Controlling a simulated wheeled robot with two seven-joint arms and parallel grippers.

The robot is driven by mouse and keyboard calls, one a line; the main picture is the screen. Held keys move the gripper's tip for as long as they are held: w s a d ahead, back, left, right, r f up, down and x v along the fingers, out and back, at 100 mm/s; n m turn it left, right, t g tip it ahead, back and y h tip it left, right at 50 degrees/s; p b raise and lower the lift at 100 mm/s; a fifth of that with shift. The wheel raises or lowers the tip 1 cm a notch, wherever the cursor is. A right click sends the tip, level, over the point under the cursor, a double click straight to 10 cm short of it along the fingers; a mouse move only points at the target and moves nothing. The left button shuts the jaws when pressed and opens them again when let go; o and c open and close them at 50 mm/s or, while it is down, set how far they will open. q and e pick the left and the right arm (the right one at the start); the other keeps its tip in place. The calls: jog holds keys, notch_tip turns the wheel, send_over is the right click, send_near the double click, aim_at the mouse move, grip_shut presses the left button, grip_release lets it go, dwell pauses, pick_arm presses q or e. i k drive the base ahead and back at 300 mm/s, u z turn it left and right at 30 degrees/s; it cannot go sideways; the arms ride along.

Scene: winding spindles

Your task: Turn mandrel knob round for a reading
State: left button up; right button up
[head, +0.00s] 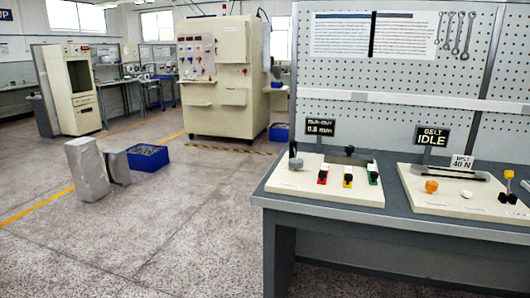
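A pale left board (318,190) lies on the grey bench. A grey knob (296,162) with a dark upright stub stands at its back left corner; I cannot tell for sure that this is the mandrel knob. A dark bar with a small block on top (348,157) lies along the back of the board. A small dark display (320,127) behind it seems to read "RUN-OUT 0.0 mm", though the letters are blurred. Red (323,174), yellow (348,177) and green (372,173) parts line the front. Neither gripper is in view.
Grey blocks (88,170) and a blue bin (148,158) stand on the otherwise open floor at left.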

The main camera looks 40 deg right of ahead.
aim_at(296, 163)
jog(key=z, duration=0.45)
jog(key=i, duration=0.75)
jog(key=z, duration=0.75)
